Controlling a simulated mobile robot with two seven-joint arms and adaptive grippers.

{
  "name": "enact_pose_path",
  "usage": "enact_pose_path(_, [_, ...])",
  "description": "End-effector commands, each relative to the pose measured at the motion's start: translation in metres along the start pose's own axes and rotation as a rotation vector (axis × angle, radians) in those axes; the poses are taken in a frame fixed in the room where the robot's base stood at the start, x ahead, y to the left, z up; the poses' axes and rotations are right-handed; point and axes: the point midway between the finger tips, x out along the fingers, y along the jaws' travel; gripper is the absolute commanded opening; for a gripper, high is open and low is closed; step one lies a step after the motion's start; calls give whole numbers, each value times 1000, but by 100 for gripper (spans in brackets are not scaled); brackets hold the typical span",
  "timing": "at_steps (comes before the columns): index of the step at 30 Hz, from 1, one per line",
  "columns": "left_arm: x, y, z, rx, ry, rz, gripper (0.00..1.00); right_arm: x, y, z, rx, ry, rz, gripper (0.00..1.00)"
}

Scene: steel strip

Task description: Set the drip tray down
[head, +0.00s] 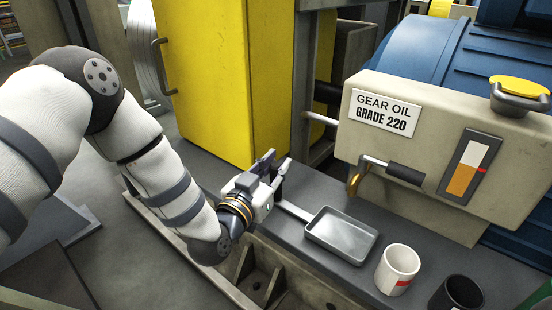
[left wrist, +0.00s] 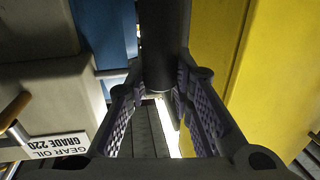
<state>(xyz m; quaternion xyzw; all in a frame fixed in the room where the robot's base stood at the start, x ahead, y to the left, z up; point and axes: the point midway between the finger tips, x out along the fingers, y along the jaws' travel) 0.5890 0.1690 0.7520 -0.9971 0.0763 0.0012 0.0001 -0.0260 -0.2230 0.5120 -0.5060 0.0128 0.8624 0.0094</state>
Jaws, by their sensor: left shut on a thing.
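The drip tray (head: 341,234) is a shallow, empty, grey metal pan with a pale flat handle strip (head: 294,210) running left to my left gripper (head: 277,170). The gripper is shut on the tray's dark grip, which also shows as a dark cylinder (left wrist: 165,45) between the finger pads in the left wrist view. The tray looks level, over the dark grey ledge (head: 310,262) below the gear oil tank's tap (head: 356,180). I cannot tell whether its underside touches the ledge. The pan is outside the left wrist view. My right gripper is not in view.
The beige gear oil tank (head: 440,130) overhangs behind. A yellow cabinet (head: 205,80) stands behind my gripper. The ledge's left part is clear.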

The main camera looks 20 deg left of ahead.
Motion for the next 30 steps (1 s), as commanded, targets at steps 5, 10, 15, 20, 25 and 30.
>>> enact_pose_path(5, [0, 0, -1, -1, 4, 0, 0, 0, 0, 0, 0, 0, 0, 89])
enact_pose_path(10, [0, 0, -1, 0, 4, 0, 0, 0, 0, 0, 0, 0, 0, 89])
enact_pose_path(15, [0, 0, 2, 0, 3, 0, 0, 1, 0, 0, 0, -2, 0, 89])
enact_pose_path(20, [0, 0, 5, 0, 4, -1, 24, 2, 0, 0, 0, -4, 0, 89])
enact_pose_path(25, [0, 0, 5, 0, 3, -1, 45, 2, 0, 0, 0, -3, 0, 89])
enact_pose_path(30, [0, 0, 6, 1, 0, 0, 45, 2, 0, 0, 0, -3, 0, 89])
